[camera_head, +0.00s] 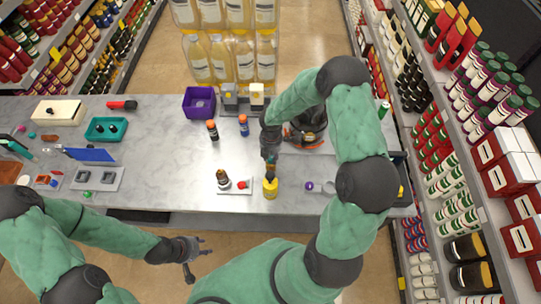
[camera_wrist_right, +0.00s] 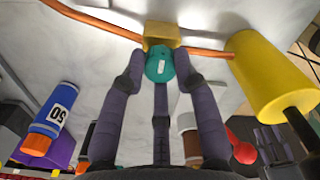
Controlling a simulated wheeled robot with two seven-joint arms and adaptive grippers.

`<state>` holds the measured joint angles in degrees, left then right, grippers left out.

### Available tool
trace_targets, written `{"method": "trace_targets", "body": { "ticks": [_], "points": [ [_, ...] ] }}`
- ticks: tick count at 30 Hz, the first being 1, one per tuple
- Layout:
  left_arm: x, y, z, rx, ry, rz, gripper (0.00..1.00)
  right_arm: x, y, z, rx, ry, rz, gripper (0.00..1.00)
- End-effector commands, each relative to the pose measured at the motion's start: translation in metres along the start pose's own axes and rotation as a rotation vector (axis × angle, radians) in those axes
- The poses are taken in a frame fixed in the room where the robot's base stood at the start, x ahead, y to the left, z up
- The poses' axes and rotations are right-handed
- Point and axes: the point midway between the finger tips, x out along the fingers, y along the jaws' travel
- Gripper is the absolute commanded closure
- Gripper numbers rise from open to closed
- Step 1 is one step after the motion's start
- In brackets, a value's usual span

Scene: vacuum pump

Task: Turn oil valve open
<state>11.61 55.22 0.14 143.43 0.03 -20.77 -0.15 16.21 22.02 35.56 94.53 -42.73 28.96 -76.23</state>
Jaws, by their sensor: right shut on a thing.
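The oil valve shows in the right wrist view as a round teal knob (camera_wrist_right: 160,66) with a white mark, on a yellow block (camera_wrist_right: 162,35) with copper pipe on both sides. My right gripper (camera_wrist_right: 160,75) is shut on the teal knob, with fingers at both sides of it. In the head view my right gripper (camera_head: 270,158) is low over the table, just behind the yellow cylinder (camera_head: 270,188), and hides the valve. My left gripper (camera_head: 198,248) is open and empty, in front of the table's front edge.
A dark and orange device (camera_head: 308,134) is partly hidden behind my right arm. A red knob (camera_head: 242,184) lies near the yellow cylinder. The table's middle left (camera_head: 165,165) is clear.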

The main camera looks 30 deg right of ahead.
Motion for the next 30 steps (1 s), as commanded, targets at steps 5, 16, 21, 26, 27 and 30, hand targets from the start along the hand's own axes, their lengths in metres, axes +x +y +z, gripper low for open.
{"method": "trace_targets", "body": {
  "ticks": [5, 16, 21, 26, 27, 30],
  "points": [
    [0.0, 0.0, 0.0, 0.0, 0.0, 0.0, 0.6, 0.001, -0.003, 0.003, 0.0, -0.003, -0.008, 0.53],
    [0.0, 0.0, 0.0, 0.0, 0.0, 0.0, 0.6, -0.001, 0.0, 0.001, 0.001, -0.002, -0.001, 0.46],
    [0.0, 0.0, 0.0, 0.0, 0.0, 0.0, 0.6, -0.016, 0.002, 0.002, 0.003, -0.004, 0.004, 0.46],
    [0.0, 0.0, 0.0, 0.0, 0.0, 0.0, 0.6, -0.045, 0.001, 0.003, 0.003, -0.004, 0.005, 0.46],
    [0.0, 0.0, 0.0, 0.0, 0.0, 0.0, 0.6, -0.053, 0.001, 0.003, 0.002, -0.004, 0.003, 0.46],
    [0.0, 0.0, 0.0, 0.0, 0.0, 0.0, 0.6, -0.073, 0.001, 0.003, 0.002, -0.004, 0.003, 0.46]
  ]
}}
